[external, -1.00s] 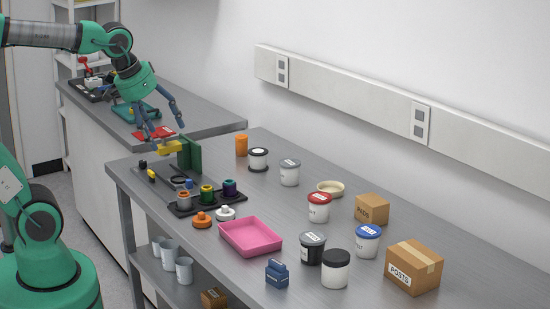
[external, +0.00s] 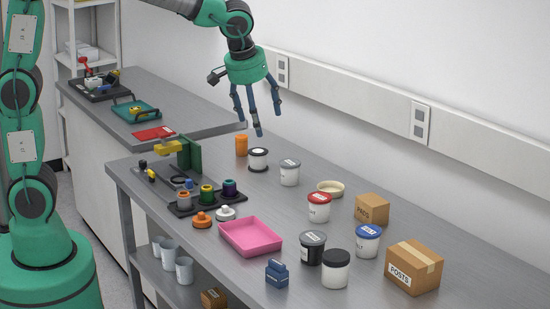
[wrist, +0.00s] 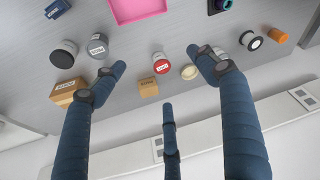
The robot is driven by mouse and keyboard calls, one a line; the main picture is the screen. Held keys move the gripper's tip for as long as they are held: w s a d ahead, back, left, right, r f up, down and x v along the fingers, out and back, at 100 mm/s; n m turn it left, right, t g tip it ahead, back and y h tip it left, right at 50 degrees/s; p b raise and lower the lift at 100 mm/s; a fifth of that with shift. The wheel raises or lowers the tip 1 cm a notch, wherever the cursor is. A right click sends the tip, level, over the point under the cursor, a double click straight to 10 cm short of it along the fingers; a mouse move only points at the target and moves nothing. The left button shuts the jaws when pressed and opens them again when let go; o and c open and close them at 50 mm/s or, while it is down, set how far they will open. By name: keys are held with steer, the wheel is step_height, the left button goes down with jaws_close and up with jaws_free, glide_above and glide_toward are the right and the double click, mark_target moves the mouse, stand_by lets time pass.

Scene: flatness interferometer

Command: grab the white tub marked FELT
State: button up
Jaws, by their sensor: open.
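Several tubs stand on the grey bench, and I cannot read FELT on any of them. The white ones are a grey-lidded tub (external: 289,174), a red-lidded tub (external: 319,208), a blue-lidded tub (external: 367,242) and a black-lidded tub (external: 335,271). A black tub with a grey lid (external: 312,249) stands beside the last. My gripper (external: 257,121) is open and empty, fingers down, high above the bench's far end. In the wrist view, the red-lidded tub (wrist: 161,64) shows between the fingers (wrist: 160,76); the grey-lidded tub (wrist: 219,53) is partly behind the right finger.
A pink tray (external: 250,237) lies near the bench's front edge. Cardboard boxes (external: 413,268) (external: 372,208), a cream ring (external: 330,188), a black-and-white spool (external: 258,159) and an orange cylinder (external: 241,145) stand around the tubs. A wall rail (external: 350,95) runs behind.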

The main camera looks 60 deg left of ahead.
steer(key=w+d+f+n+y+p, duration=0.15)
steer(key=w+d+f+p, duration=0.35)
steer(key=w+d, duration=0.65)
steer(key=n+p, duration=0.3)
glide_toward(369, 230)
step_height(369, 230, up, 3)
steer(key=d, duration=0.1)
steer(key=shift+s+d+f+m+y, duration=0.15)
steer(key=shift+s+m+y, duration=0.1)
steer(key=shift+f, duration=0.1)
steer(key=shift+x, duration=4.2)
steer(key=shift+s+f, duration=0.1)
steer(key=shift+f, duration=0.05)
steer(key=shift+x, duration=2.5)
steer(key=shift+s, duration=0.15)
